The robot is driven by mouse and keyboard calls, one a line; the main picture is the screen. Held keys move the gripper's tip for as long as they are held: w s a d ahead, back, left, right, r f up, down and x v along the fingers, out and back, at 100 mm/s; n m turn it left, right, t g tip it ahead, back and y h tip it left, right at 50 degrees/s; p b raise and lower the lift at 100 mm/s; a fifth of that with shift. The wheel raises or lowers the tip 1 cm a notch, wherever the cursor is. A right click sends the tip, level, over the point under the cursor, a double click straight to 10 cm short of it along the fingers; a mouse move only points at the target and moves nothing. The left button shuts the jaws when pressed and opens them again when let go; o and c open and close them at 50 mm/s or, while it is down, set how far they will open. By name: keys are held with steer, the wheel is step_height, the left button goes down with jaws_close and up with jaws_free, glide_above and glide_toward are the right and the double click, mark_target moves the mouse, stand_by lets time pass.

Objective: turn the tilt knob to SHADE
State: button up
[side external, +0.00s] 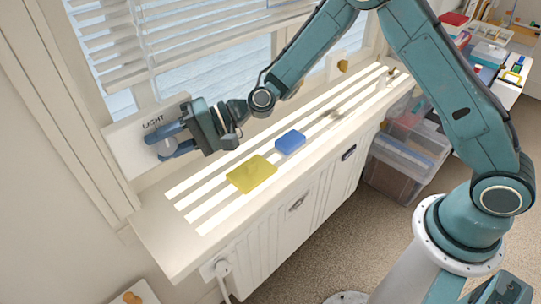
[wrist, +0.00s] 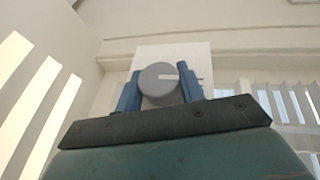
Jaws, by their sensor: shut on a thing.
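The tilt knob (wrist: 157,88) is a round grey dial with a white pointer line. It sits on a white panel (side external: 125,148) on the wall at the left end of the sill, with the word LIGHT above the knob. In the wrist view the pointer aims to the right of the picture. My gripper (side external: 165,142) is shut on the knob, with one blue finger on each side of it. The SHADE mark cannot be made out; my gripper covers part of the panel in the side view.
White blinds (side external: 135,45) hang behind. Striped light falls on the sill (side external: 165,245), where a yellow block (side external: 252,174) and a blue block (side external: 290,141) lie. A second knob plate (side external: 343,65) is farther along the wall. Clear bins (side external: 405,165) stand on the floor at right.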

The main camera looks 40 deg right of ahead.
steer(key=shift+f+y, duration=0.1)
steer(key=shift+y, duration=0.2)
steer(key=shift+m+t+y, duration=0.4)
steer(key=shift+m+y, duration=0.1)
steer(key=shift+y, duration=0.3)
steer(key=o, duration=1)
steer(key=shift+c, duration=0.2)
